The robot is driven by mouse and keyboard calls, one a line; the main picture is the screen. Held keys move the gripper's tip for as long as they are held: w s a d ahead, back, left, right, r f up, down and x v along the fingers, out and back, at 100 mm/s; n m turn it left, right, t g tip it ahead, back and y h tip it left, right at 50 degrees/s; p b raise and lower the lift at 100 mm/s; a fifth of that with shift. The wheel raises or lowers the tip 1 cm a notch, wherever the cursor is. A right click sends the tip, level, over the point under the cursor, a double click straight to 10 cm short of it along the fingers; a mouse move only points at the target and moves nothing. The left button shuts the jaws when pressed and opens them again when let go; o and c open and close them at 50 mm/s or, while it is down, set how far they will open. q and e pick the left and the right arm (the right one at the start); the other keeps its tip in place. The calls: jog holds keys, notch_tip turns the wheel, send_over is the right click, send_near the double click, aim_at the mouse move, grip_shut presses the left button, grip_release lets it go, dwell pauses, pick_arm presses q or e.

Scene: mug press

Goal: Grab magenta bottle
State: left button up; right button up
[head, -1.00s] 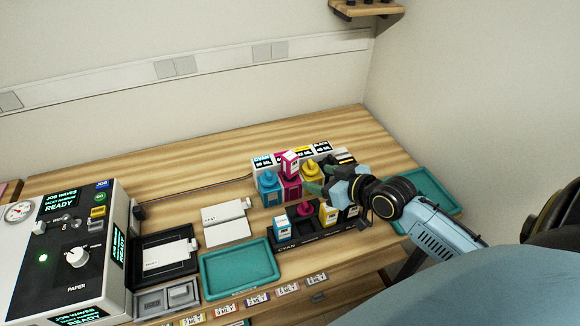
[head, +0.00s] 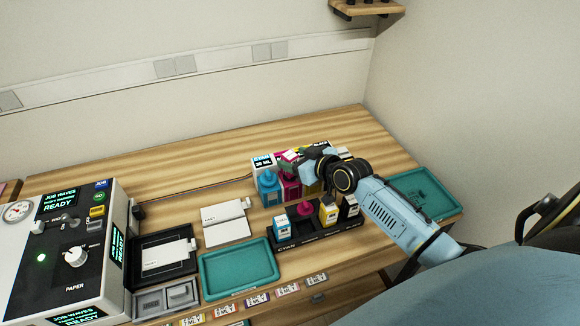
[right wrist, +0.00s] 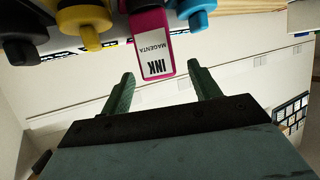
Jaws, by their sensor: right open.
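The magenta bottle (head: 289,156) stands at the magenta tank in the back row of the ink station. In the right wrist view the magenta bottle (right wrist: 153,42) shows its label "INK MAGENTA" upside down, ahead of the fingers. My right gripper (right wrist: 162,88) is open, with its two green fingers apart, one toward each side of the bottle, and no contact is visible. In the head view my right gripper (head: 304,158) is just right of the bottle, and its fingers are mostly hidden. My left gripper is not in view.
A cyan tank (head: 269,187) stands left of the magenta tank (head: 291,188); yellow is to its right. In front, a black rack (head: 287,246) holds cyan, yellow and black bottles. Teal trays lie at front left (head: 240,270) and right (head: 425,193). A printing machine (head: 70,250) stands at left.

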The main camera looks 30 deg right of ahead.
jog(key=shift+x, duration=1.35)
jog(key=shift+c, duration=0.3)
jog(key=shift+r, duration=0.1)
jog(key=c, duration=1.2)
